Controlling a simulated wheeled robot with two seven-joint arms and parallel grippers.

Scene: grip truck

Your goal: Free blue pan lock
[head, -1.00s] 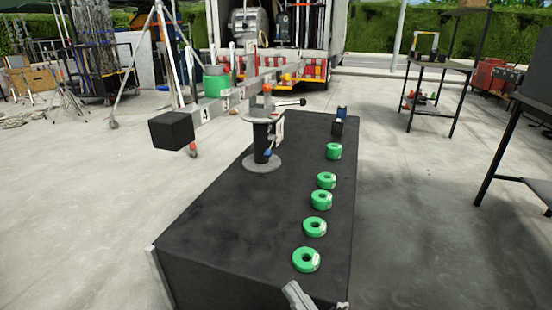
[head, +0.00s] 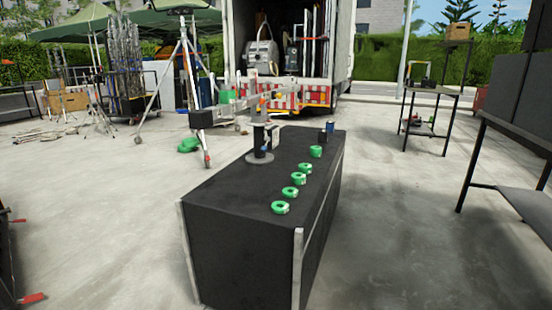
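The pan head (head: 259,142) stands upright on a round grey base plate (head: 259,158) on top of the black case (head: 235,195). A small blue part, seemingly the blue pan lock (head: 267,147), shows low on the head's column. It is too small to tell how it is set. A numbered pale arm (head: 225,114) crosses above the head, with a black block (head: 201,118) at its left end. Neither of my grippers shows in the head view.
Several green tape rolls (head: 280,207) line the case's right side. A small blue-and-black item (head: 329,129) stands at its far end. A tripod (head: 190,70) and open truck (head: 290,60) are behind. Bare concrete floor surrounds the case; a metal table (head: 510,190) is at right.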

